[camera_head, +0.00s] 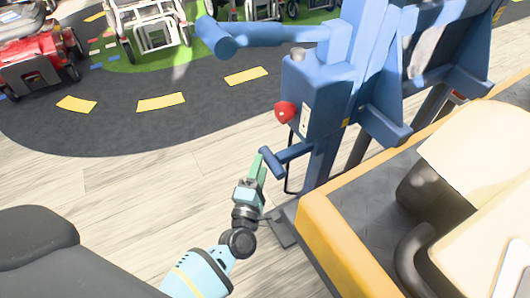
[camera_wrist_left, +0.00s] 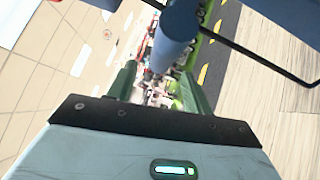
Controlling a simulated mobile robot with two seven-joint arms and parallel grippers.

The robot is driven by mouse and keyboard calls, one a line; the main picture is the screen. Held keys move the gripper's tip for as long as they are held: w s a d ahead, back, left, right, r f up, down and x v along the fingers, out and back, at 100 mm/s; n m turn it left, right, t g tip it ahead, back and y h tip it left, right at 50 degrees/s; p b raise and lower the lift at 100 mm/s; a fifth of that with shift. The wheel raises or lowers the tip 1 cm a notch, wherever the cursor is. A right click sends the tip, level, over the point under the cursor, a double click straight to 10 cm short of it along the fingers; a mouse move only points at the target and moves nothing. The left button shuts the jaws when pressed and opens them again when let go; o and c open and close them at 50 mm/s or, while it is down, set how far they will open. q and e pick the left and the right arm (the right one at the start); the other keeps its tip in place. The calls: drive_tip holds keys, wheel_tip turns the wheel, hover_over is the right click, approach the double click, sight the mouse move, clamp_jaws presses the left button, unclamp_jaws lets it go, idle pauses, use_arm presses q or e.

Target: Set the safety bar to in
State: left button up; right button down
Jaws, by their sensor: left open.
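A blue machine stands at the centre right in the head view. A padded blue arm (camera_head: 265,35) sticks out to the left from its upper part. A shorter blue bar (camera_head: 288,157) sticks out lower down; I cannot tell for sure which of the two is the safety bar. My left gripper (camera_head: 261,166), with green fingers, is at the free end of the lower bar. In the left wrist view the gripper (camera_wrist_left: 160,85) is open, and the blue bar (camera_wrist_left: 172,50) reaches between or just beyond its fingers. Contact cannot be told. My right gripper is not seen.
A blue box with a red knob (camera_head: 285,112) sits above the lower bar, with a thin black loop (camera_head: 289,178) below. A yellow-edged platform (camera_head: 345,240) with a beige seat (camera_head: 480,150) is at the right. Scooters (camera_head: 40,50) stand farther back.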

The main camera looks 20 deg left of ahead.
sight(265, 153)
use_arm(q)
drive_tip(key=w, duration=0.4)
drive_tip(key=shift+a+r+b, duration=0.2)
drive_tip(key=shift+a+b, duration=0.1)
drive_tip(key=shift+w+a+r, duration=0.1)
drive_tip(key=shift+w, duration=0.6)
